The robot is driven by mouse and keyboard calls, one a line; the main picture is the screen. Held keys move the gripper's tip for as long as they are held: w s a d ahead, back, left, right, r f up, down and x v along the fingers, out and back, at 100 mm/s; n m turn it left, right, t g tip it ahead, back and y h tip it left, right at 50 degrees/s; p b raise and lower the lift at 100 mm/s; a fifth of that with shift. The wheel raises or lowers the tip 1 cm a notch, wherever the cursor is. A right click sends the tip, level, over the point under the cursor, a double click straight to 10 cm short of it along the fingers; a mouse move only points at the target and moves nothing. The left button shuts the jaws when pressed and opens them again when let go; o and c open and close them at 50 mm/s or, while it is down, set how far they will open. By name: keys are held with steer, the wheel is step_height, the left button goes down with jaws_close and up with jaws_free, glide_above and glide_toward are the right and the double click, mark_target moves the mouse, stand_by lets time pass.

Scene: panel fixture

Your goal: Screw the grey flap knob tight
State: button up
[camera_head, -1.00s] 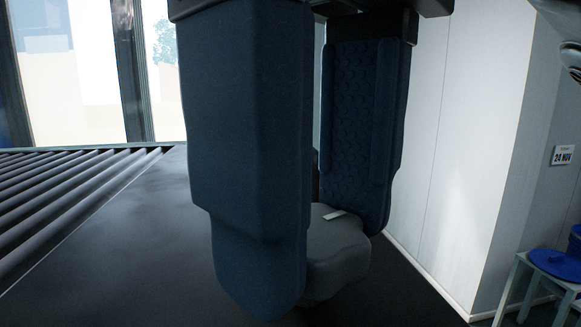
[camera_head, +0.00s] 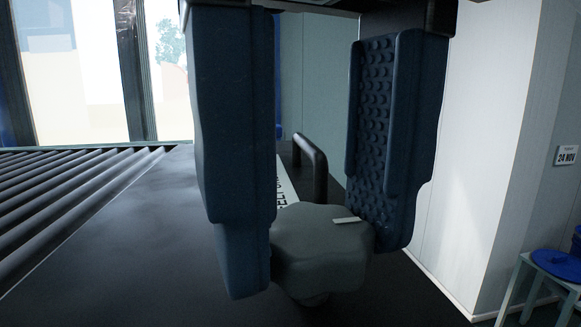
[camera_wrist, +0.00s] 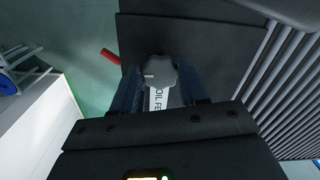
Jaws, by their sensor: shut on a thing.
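The grey flap knob (camera_head: 320,250) is lobed and has a small white mark on its top near the right finger. It stands on the dark panel (camera_head: 110,245). My gripper (camera_head: 325,235) has its two blue fingers on either side of the knob, shut on it. The right finger's studded inner pad faces the knob. In the wrist view the knob (camera_wrist: 159,72) sits between the fingertips, its white mark to the left.
A dark handle (camera_head: 312,165) and a white lettered label (camera_head: 286,190) are behind the knob. Rollers (camera_head: 60,200) run along the left. A white wall stands right, with a stool holding a blue item (camera_head: 558,262). A red object (camera_wrist: 110,56) shows in the wrist view.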

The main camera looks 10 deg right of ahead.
mark_target(321, 229)
steer(key=o, duration=1.1)
steer(key=shift+c, duration=0.2)
steer(key=shift+r, duration=0.1)
step_height(321, 229, up, 8)
steer(key=shift+f+b, duration=0.2)
steer(key=shift+b, duration=0.25)
